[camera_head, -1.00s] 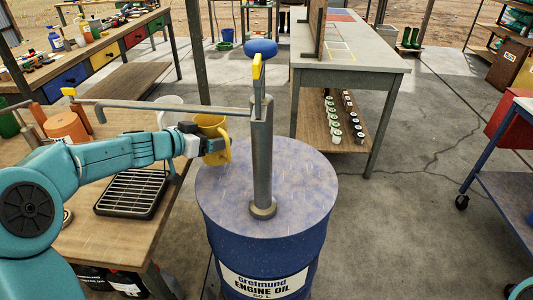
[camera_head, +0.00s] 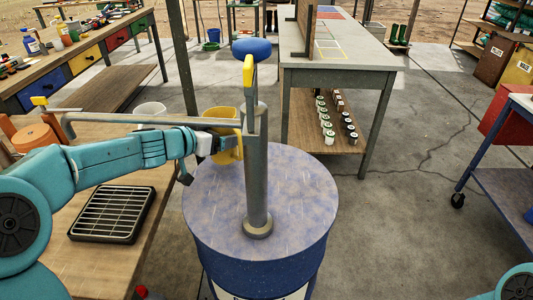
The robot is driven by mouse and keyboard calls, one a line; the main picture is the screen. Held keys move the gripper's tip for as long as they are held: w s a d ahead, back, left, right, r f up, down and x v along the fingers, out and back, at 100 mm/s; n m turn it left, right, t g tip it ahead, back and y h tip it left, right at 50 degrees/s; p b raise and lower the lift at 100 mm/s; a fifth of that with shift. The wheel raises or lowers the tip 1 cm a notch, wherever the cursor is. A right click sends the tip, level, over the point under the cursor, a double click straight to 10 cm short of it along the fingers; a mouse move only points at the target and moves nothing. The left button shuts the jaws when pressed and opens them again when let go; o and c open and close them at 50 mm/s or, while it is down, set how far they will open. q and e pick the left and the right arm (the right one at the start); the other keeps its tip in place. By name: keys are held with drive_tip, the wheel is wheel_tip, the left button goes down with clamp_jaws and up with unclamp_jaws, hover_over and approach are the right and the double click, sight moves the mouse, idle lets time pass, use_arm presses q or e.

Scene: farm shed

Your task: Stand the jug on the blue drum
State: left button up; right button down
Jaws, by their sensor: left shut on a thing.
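The yellow jug (camera_head: 228,154) is at the far left rim of the blue drum (camera_head: 300,200) in the head view, roughly upright. My left gripper (camera_head: 207,143) is shut on the jug, reaching in from the left. The jug's base overlaps the drum's rim in the picture, and I cannot tell whether it touches the top. A grey pump column (camera_head: 257,185) stands on the drum just right of the jug. The pump's parts and my gripper hide some of the jug. My right gripper is out of view.
The pump's long spout (camera_head: 150,120) reaches left over the wooden bench (camera_head: 150,220), above my left forearm. The bench holds a black grill tray (camera_head: 112,213), a white container (camera_head: 150,109) and an orange pot (camera_head: 35,137). The drum's top is clear right of the pump.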

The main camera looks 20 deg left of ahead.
use_arm(q)
drive_tip(key=shift+w+d+f+b, duration=0.6)
drive_tip(key=shift+d+b, duration=0.4)
drive_tip(key=shift+d, duration=0.9)
drive_tip(key=shift+w+d+f+b, duration=0.55)
drive_tip(key=shift+d+b, duration=0.5)
drive_tip(key=shift+d, duration=0.9)
drive_tip(key=shift+w+d+f+b, duration=0.55)
drive_tip(key=shift+d+b, duration=0.45)
drive_tip(key=shift+d, duration=0.9)
drive_tip(key=shift+f, duration=0.15)
drive_tip(key=shift+f, duration=0.15)
drive_tip(key=o, duration=1)
drive_tip(key=shift+o, duration=0.2)
